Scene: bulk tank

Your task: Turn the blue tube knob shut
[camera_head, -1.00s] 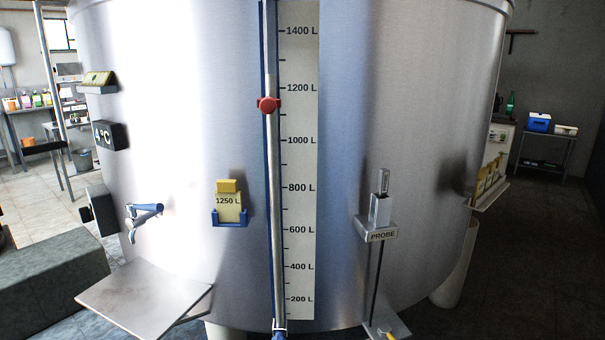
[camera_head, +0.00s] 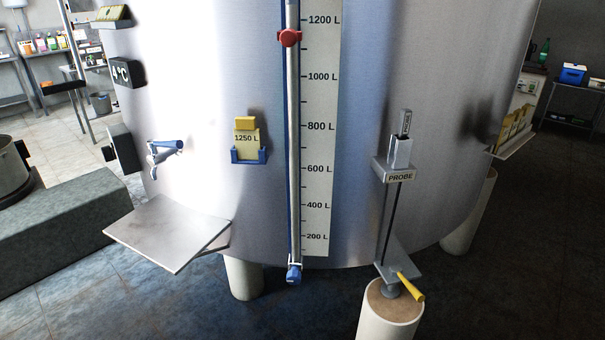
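The blue tube knob (camera_head: 294,274) is at the bottom end of the clear level tube (camera_head: 294,150), low on the front of the steel tank. It is small here, and I cannot tell whether it is open or shut. A red slider (camera_head: 289,37) sits on the tube just below the 1200 L mark of the scale strip (camera_head: 318,140). Neither of my grippers shows in the head view.
A blue-handled tap (camera_head: 167,150) sits above a metal shelf (camera_head: 165,232) at left. A yellow 1250 L card (camera_head: 246,139) sits in a blue holder. At right are a probe holder (camera_head: 400,170), a yellow lever (camera_head: 411,287) and a white post (camera_head: 390,318). Floor before the tank is clear.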

